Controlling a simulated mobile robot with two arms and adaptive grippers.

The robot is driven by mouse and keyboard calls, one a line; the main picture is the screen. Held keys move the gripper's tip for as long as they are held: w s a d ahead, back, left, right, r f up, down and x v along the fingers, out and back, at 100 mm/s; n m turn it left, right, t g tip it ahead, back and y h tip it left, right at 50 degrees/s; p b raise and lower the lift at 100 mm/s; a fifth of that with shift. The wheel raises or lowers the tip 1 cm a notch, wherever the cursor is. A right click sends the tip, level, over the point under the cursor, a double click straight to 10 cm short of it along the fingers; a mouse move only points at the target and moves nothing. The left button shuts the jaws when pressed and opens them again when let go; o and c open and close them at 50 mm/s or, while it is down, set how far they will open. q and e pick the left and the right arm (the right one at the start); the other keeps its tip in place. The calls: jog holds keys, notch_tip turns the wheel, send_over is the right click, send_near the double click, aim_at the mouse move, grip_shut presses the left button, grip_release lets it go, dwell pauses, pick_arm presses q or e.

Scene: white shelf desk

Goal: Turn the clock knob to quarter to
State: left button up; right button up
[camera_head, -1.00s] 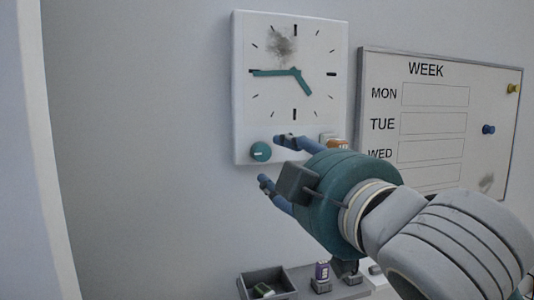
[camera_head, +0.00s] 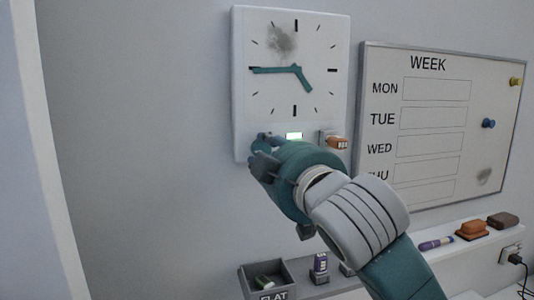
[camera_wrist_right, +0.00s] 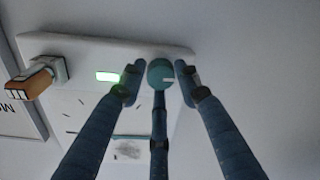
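A white wall clock (camera_head: 315,100) with teal hands (camera_head: 275,69) hangs in the head view. Its long hand points left, at the nine mark; its short hand points down right, between four and five. A round teal knob (camera_wrist_right: 160,73) sits at the clock's lower left corner, mostly covered by my right gripper in the head view. My right gripper (camera_head: 258,148) is at the knob, with its blue fingers (camera_wrist_right: 159,80) around it in the wrist view. The fingertips are very close to the knob's sides; whether they press on it I cannot tell. My left gripper is not in view.
A green lit display (camera_head: 294,135) and an orange-brown block in a holder (camera_head: 335,141) are right of the knob. A week whiteboard (camera_head: 440,120) hangs to the right. Below are a grey tray (camera_head: 285,270), a purple item (camera_head: 320,264) and a white shelf (camera_head: 455,255).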

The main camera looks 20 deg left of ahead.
jog(key=c, duration=0.5)
jog(key=shift+m, duration=0.4)
jog(key=o, duration=1.1)
jog(key=v, duration=1.2)
